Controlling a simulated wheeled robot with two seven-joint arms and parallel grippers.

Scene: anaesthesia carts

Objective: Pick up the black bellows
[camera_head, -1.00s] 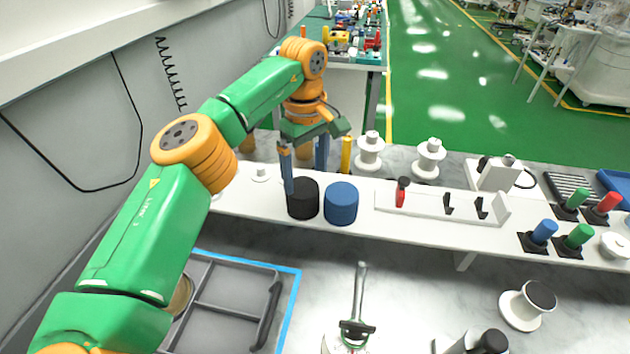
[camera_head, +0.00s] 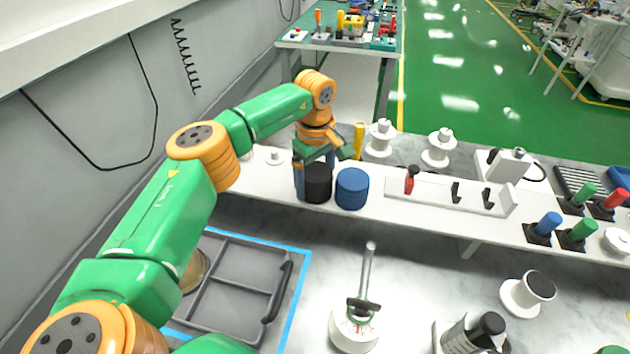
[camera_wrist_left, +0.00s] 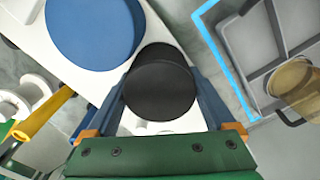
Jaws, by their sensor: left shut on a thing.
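The black bellows (camera_head: 318,184) is a short black cylinder standing on the white shelf (camera_head: 420,221), just left of the blue cylinder (camera_head: 352,189). My left gripper (camera_head: 315,178) is lowered over it and shut on it, one finger on each side. In the left wrist view the bellows (camera_wrist_left: 160,88) sits between the two blue fingers, with the blue cylinder (camera_wrist_left: 95,30) close by. I cannot tell whether the bellows touches the shelf. My right gripper is not in view.
White spools (camera_head: 380,138) and a yellow post (camera_head: 359,141) stand behind the bellows. A white rack with a red-handled piece (camera_head: 410,180) is to the right. A grey divided tray (camera_head: 237,290) edged in blue tape lies in front, beside a scale-like device (camera_head: 354,331).

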